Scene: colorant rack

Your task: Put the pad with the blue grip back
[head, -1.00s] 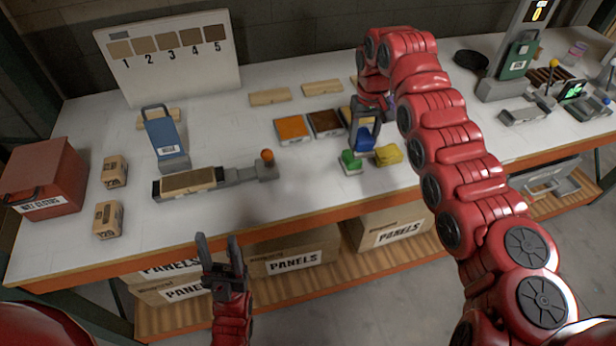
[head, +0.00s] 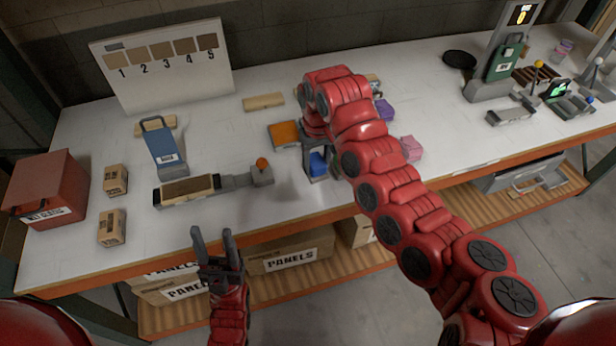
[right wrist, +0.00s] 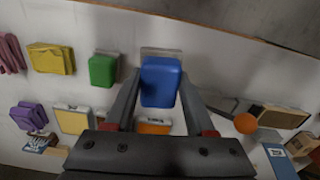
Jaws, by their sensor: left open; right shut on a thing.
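The pad with the blue grip (head: 318,163) is held by my right gripper (head: 315,148) over the worktable, right of the orange-knobbed clamp. In the right wrist view the blue grip (right wrist: 160,82) sits between the two fingers, with a grey edge behind it. I cannot tell whether the pad touches the table. A green-grip pad (right wrist: 103,70) stands beside it in the right wrist view; my right arm hides it in the head view. My left gripper (head: 213,240) is open and empty in front of the table edge.
An orange tray (head: 284,134) lies just behind the right gripper. The clamp with a brown panel (head: 188,190) and orange knob (head: 262,164) is to the left. Yellow cloths (right wrist: 50,58) and purple cloths (right wrist: 28,115) lie nearby. A red box (head: 45,188) stands far left.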

